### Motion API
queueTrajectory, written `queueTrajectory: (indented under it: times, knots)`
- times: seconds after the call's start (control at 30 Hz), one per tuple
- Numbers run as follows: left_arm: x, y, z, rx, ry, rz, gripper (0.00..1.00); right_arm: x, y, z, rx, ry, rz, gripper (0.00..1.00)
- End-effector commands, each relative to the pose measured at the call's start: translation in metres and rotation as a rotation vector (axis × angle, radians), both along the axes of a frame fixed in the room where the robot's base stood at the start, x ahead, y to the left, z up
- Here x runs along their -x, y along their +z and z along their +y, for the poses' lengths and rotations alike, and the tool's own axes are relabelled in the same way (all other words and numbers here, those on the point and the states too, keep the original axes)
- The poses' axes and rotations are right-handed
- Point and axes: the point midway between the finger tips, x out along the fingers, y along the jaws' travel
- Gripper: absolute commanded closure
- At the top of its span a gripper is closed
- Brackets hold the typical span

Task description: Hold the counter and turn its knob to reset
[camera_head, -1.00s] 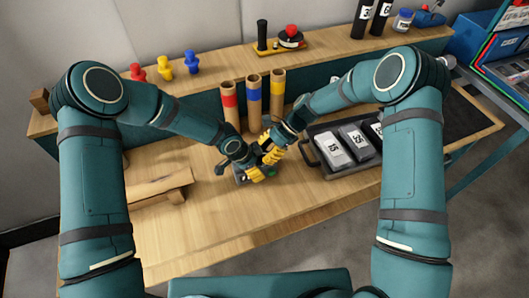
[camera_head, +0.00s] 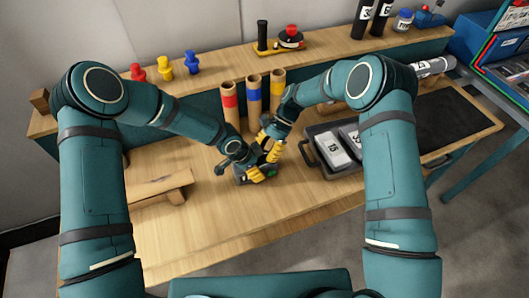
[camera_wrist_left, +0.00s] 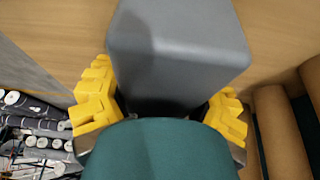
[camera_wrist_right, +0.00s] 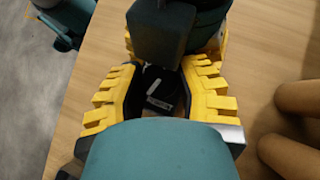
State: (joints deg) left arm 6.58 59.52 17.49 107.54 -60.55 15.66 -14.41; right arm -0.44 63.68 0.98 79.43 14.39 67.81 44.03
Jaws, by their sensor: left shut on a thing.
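The counter (camera_head: 241,179) is a small dark grey box low over the bench, mostly hidden by my grippers in the head view. My left gripper (camera_head: 256,172) is shut on it; in the left wrist view the grey box (camera_wrist_left: 175,50) sits between the yellow fingers. My right gripper (camera_head: 268,147) is just above and behind the left one.
Cardboard tubes with coloured bands (camera_head: 254,100) stand close behind the grippers. A wooden stand (camera_head: 160,187) is at the left. The bench front (camera_head: 210,235) is clear.

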Motion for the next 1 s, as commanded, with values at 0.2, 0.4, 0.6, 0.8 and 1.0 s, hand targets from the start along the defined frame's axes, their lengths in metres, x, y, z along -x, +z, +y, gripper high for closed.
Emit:
queueTrajectory:
  times: [0.2,0.4,0.6,0.8,1.0]
  knots:
    - [-0.001,0.002,-0.001,0.003,-0.001,-0.004,0.84,0.000,0.000,0.000,0.000,-0.001,0.001,0.35]
    - [-0.001,0.001,-0.001,0.003,-0.001,-0.002,0.84,0.000,0.000,0.000,-0.001,-0.001,0.001,0.35]
    - [-0.001,0.001,-0.001,0.002,-0.001,-0.002,0.84,-0.011,0.014,-0.010,0.000,-0.004,-0.002,0.35]
    - [0.000,0.001,-0.001,0.002,-0.001,-0.002,0.84,-0.031,0.043,-0.031,0.000,-0.005,-0.003,0.35]
    - [0.000,0.001,-0.001,0.002,-0.001,-0.002,0.84,-0.049,0.068,-0.049,0.000,-0.004,-0.001,0.35]
